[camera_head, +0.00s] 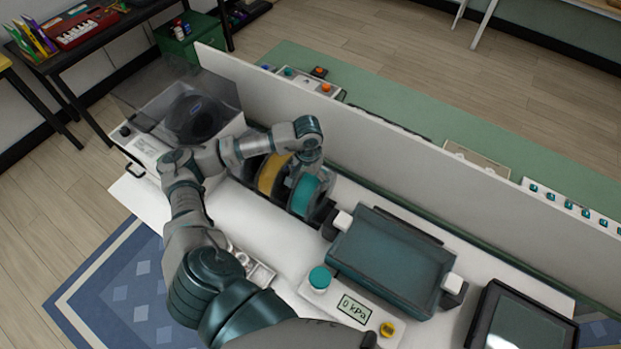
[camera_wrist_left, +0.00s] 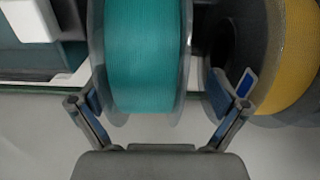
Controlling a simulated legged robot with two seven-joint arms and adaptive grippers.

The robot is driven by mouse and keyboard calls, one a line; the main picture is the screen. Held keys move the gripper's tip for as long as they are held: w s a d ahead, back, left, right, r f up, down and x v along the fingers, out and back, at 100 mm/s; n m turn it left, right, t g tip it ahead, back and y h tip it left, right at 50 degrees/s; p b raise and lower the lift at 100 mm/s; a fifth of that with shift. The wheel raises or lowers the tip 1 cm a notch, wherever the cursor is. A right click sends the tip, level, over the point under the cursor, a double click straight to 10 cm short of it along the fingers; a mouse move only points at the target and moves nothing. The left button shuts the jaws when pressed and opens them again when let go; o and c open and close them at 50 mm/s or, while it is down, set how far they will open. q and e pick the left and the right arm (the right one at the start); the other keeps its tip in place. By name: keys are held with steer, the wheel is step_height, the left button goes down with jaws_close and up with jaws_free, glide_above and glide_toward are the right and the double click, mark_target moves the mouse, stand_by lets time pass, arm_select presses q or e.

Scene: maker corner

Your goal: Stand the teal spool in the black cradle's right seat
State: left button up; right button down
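The teal spool (camera_head: 304,194) stands upright on edge at the right end of a row of spools, at the black cradle (camera_head: 244,178). Its lower edge is partly hidden, so I cannot tell how it rests there. The yellow spool (camera_head: 269,174) stands beside it on the left. My left gripper (camera_head: 311,158) is over the teal spool. In the left wrist view the gripper (camera_wrist_left: 165,98) is open, with one finger on each side of the teal spool (camera_wrist_left: 147,55). A gap shows at the right finger, which is between the teal and yellow (camera_wrist_left: 298,55) spools. My right gripper is out of view.
A long pale panel (camera_head: 400,160) runs behind the spools. Right of them are a dark teal tray (camera_head: 390,262) and a gauge box (camera_head: 352,308) with a teal knob. A clear-lidded machine (camera_head: 190,110) stands at left. Some white tabletop (camera_head: 270,228) in front is clear.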

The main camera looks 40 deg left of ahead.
arm_select(q)
steer(key=shift+a, duration=0.1)
steer(key=shift+d+r, duration=0.15)
steer(key=shift+d, duration=0.75)
steer(key=shift+r, duration=0.15)
steer(key=r, duration=0.5)
steer(key=a+r, duration=0.1)
steer(key=r, duration=0.1)
steer(key=shift+w+r, duration=0.15)
steer(key=shift+r, duration=0.1)
steer(key=r, duration=0.3)
steer(key=shift+d+r, duration=0.3)
steer(key=shift+d, duration=0.1)
steer(key=shift+d+r, duration=0.35)
steer(key=shift+a+f, duration=0.2)
steer(key=shift+a, duration=0.4)
